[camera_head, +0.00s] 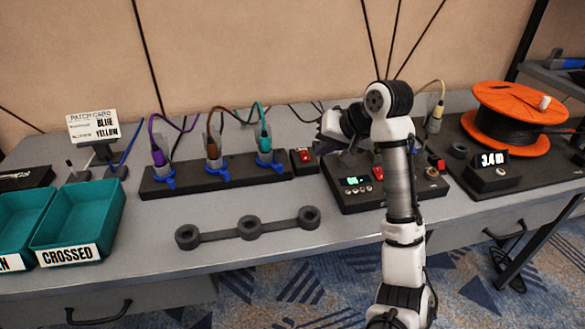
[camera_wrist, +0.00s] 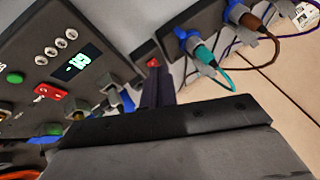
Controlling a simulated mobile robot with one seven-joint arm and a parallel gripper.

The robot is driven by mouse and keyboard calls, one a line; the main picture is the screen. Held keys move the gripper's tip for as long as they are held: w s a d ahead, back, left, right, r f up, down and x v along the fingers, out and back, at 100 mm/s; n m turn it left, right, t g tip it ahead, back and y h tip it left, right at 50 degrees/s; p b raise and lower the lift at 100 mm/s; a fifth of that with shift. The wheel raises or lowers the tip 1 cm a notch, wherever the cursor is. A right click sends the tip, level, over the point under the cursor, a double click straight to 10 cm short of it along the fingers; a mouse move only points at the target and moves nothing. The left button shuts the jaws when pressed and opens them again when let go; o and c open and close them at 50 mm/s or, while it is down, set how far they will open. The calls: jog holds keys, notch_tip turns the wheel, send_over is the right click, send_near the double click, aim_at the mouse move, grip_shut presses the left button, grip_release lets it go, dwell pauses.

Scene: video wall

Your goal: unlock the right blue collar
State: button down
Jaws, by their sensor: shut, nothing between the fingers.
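The control box (camera_head: 360,200) stands on the bench, partly behind my arm. In the wrist view, one blue collar (camera_wrist: 46,130) sits at the box's back edge near a dark socket, partly hidden by my gripper body. Another blue collar (camera_wrist: 127,101) shows on the same box beside a grey plug, nearer the cable strip. My gripper (camera_head: 326,141) is over the left back part of the box, shut and empty.
The cable strip (camera_head: 150,187) has purple, brown and teal plugs with blue collars. A yellow-cabled plug (camera_head: 435,115) stands behind the box. An orange reel (camera_head: 510,95) is at right, teal bins (camera_head: 75,260) at left. A three-ring holder (camera_head: 247,231) lies in front.

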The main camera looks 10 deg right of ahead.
jog(key=shift+s+d+f, duration=0.15)
jog(key=shift+s+d, duration=0.15)
jog(key=shift+d, duration=0.1)
jog(key=x, duration=0.9)
jog(key=shift+w+a+f, duration=0.1)
jog(key=shift+a+f, duration=0.05)
jog(key=shift+f, duration=0.2)
jog(key=shift+w+a+f+p, duration=0.1)
jog(key=shift+w+a+p, duration=0.2)
jog(key=shift+a, duration=0.7)
jog(key=shift+w+a+p, duration=0.2)
jog(key=shift+w+a, duration=0.15)
jog(key=shift+a, duration=0.6)
jog(key=shift+a, duration=0.1)
